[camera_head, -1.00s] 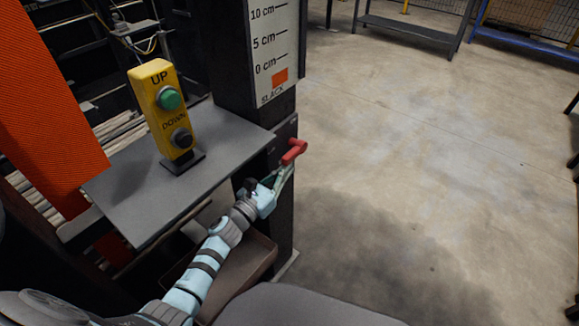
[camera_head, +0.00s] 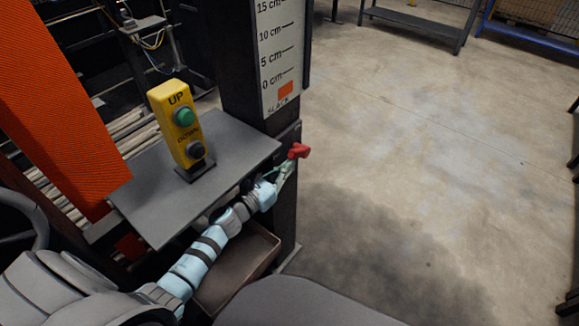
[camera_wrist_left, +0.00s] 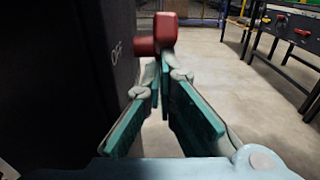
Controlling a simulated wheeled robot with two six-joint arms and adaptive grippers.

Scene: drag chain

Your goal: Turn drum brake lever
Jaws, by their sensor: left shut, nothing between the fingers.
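The red brake lever (camera_head: 299,151) sticks out from the side of the dark post, at the right end of the grey shelf. In the left wrist view the red lever (camera_wrist_left: 165,30) is straight ahead, just beyond the fingertips, beside a dark panel marked "Off" (camera_wrist_left: 117,50). My left gripper (camera_head: 284,172) is at the lever from below. In the wrist view its fingertips (camera_wrist_left: 160,66) come together, with nothing between them. They are at or very close to the lever's underside; I cannot tell whether they touch. My right gripper is out of view.
A yellow UP/DOWN button box (camera_head: 180,125) stands on the grey shelf (camera_head: 145,195), left of the lever. A slack scale (camera_head: 277,55) is on the post above. A brown bin (camera_head: 240,265) sits under my left arm. The floor to the right is open.

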